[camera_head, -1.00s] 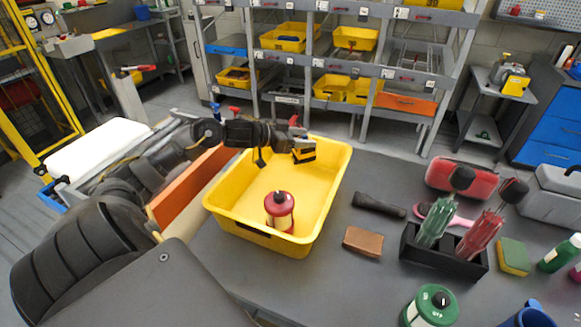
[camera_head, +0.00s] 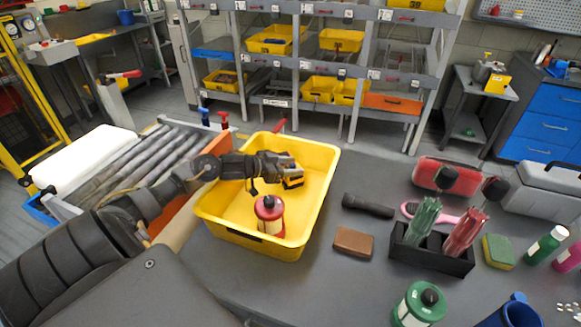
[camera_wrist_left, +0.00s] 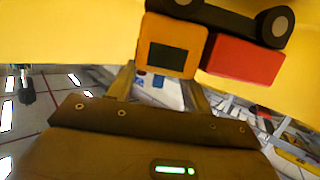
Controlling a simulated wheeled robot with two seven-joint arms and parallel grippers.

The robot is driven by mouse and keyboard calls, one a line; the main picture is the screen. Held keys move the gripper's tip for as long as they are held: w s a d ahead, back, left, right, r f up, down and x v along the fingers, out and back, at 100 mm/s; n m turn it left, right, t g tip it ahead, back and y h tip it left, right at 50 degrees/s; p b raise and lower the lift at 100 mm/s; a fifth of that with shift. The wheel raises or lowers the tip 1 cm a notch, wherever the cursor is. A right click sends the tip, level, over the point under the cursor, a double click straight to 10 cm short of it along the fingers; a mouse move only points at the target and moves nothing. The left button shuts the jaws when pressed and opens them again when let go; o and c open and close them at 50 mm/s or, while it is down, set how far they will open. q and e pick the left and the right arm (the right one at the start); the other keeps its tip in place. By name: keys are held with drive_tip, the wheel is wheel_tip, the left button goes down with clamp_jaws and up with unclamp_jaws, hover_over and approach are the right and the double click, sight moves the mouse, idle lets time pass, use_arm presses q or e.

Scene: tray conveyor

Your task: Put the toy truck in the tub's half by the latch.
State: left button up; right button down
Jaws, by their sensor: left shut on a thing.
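The yellow tub (camera_head: 322,151) stands on the grey table in the head view. My left gripper (camera_head: 279,167) reaches in over its left side and is shut on the toy truck (camera_head: 293,182), inside the tub's outline. In the left wrist view the toy truck (camera_wrist_left: 178,44) shows an orange cab, a red back and dark wheels, in front of yellow tub walls. The truck hides the fingertips. I cannot tell whether it touches the tub floor. A small red piece (camera_head: 281,126) shows at the far rim; I cannot tell whether it is the latch. My right gripper is out of view.
A red-capped canister (camera_head: 270,214) stands in the tub's near part. To the right lie a black flashlight (camera_head: 368,206), a brown block (camera_head: 353,243) and a black brush holder (camera_head: 432,257). A roller conveyor (camera_head: 135,165) is at the left.

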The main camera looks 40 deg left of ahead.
use_arm(q)
drive_tip(key=shift+f, duration=0.4)
drive_tip(key=shift+f, duration=0.15)
drive_tip(key=o, duration=1.5)
drive_tip(key=shift+s+a, duration=0.1)
drive_tip(key=shift+s, duration=0.05)
drive_tip(key=b+v, duration=0.1)
drive_tip(key=v, duration=0.6)
drive_tip(key=shift+s+r, duration=0.1)
drive_tip(key=shift+r, duration=0.15)
